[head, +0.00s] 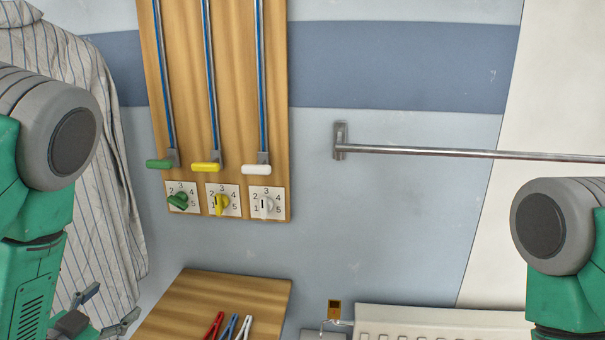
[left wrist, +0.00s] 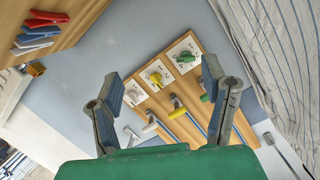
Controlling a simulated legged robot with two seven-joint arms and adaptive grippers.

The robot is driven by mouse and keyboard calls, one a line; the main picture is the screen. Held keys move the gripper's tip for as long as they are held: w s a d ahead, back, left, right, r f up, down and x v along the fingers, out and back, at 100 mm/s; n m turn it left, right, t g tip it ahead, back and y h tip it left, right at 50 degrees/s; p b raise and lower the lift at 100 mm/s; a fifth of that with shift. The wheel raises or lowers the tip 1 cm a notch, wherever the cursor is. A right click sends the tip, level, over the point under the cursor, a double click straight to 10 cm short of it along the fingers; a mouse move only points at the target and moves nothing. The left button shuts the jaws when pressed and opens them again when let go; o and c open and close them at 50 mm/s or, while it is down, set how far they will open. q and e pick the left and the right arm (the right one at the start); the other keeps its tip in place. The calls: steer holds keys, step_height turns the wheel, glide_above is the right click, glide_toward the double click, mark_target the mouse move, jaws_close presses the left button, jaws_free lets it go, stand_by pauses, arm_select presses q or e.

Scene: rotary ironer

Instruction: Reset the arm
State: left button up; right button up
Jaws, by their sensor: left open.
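My left gripper (head: 112,302) is at the lower left of the head view, in front of the striped shirt. Its two fingers are spread apart and nothing is between them. In the left wrist view the open fingers (left wrist: 162,78) frame the wooden panel with dials and levers, which lies beyond them, apart from the fingers. My left arm (head: 35,240) comes in from the left edge. My right arm (head: 565,250) shows at the right edge; its gripper is out of view.
The wooden panel (head: 230,70) carries green (head: 160,163), yellow (head: 206,166) and white (head: 256,169) lever handles above matching dials. A wooden surface (head: 200,295) below bears red, blue and white pegs. A metal rail (head: 450,152) runs right. A white radiator (head: 430,322) stands below.

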arm_select(q)
steer(key=s+d+f+n+g+y+b, duration=0.15)
steer(key=s+f+g, duration=0.35)
steer(key=f, duration=0.5)
steer(key=s+d+f+n+g+b, duration=0.1)
steer(key=s+d+f+n+g, duration=0.15)
steer(key=s+f, duration=0.65)
steer(key=s+d+f+g, duration=0.2)
steer(key=s+f+g, duration=0.1)
steer(key=s, duration=0.3)
steer(key=s+d+f+n+g, duration=0.1)
steer(key=s+d+f+g, duration=0.2)
steer(key=s, duration=0.4)
step_height(320, 180, down, 2)
steer(key=shift+f+g+h+b, duration=0.15)
steer(key=shift+g+h+b, duration=0.25)
steer(key=shift+g, duration=0.35)
